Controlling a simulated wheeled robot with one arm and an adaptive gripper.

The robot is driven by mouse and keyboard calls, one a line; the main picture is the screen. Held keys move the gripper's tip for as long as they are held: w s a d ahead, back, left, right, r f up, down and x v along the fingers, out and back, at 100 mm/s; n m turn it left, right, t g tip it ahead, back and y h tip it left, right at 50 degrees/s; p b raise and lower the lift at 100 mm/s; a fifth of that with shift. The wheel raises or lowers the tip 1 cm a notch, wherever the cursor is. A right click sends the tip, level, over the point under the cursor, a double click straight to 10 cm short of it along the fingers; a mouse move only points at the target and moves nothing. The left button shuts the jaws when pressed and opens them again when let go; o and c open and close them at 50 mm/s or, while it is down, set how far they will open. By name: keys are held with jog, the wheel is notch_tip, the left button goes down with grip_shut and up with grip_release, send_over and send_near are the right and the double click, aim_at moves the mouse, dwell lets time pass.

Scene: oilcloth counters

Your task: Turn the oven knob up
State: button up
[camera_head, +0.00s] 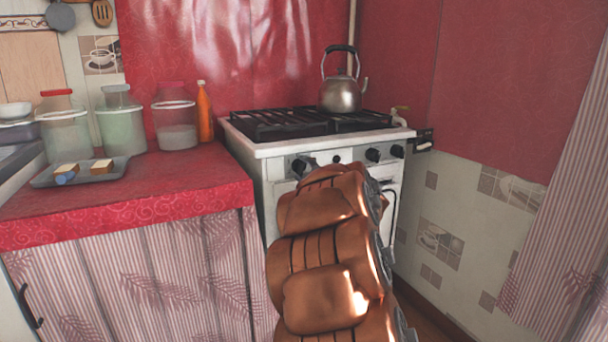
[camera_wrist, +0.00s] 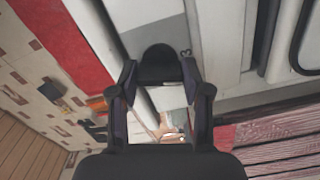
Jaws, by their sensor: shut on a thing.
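The white stove (camera_head: 258,150) stands in the corner, with a row of dark knobs (camera_head: 372,155) on its front panel. In the wrist view, my gripper (camera_wrist: 159,78) has its two fingers on opposite sides of a dark rounded knob (camera_wrist: 158,62) and is shut on it. The knob sits against the pale panel of the stove. In the head view, my copper-coloured arm covers part of the stove front and hides most of the gripper, so I cannot tell which knob of the row is held.
A kettle (camera_head: 340,95) stands on the black grates (camera_head: 270,125). The red-clothed counter (camera_head: 150,200) at left holds several jars (camera_head: 175,120), an orange bottle (camera_head: 204,112) and a grey tray (camera_head: 115,171). A tiled wall (camera_head: 440,200) and curtain (camera_head: 550,250) lie to the right.

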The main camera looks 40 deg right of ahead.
jog(key=shift+n+b, duration=0.4)
jog(key=shift+n, duration=1.2)
jog(key=o, duration=1.2)
jog(key=shift+c, duration=0.2)
jog(key=shift+s, duration=0.1)
jog(key=v, duration=1.1)
jog(key=shift+s+a, duration=0.2)
jog(key=shift+s, duration=0.15)
